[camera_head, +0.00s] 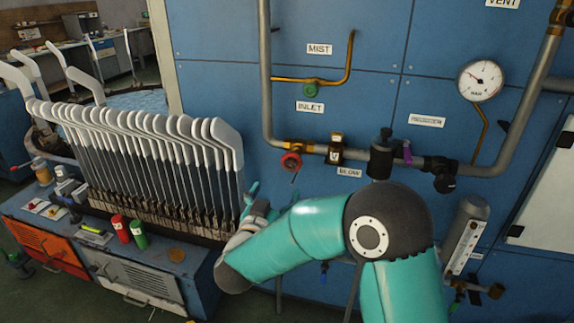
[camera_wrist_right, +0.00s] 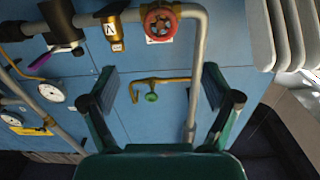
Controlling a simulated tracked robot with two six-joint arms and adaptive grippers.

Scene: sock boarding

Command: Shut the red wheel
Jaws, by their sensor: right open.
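The red wheel (camera_head: 291,161) sits on the pipe at the blue panel, below the INLET label and left of the brass fitting. In the right wrist view the red wheel (camera_wrist_right: 160,21) shows at the top edge, beyond the fingers and not between them. My right gripper (camera_head: 262,197) is low and left of the wheel in the head view, partly hidden by its own wrist. In the wrist view my right gripper (camera_wrist_right: 160,86) has its two fingers wide apart with nothing between them. My left gripper is not in view.
A green knob (camera_head: 311,90) is on a brass pipe above the wheel. A brass valve (camera_head: 336,150), a dark valve body (camera_head: 381,155) and a purple lever (camera_head: 407,152) lie to the right. A row of sock boards (camera_head: 155,140) stands close left of my gripper.

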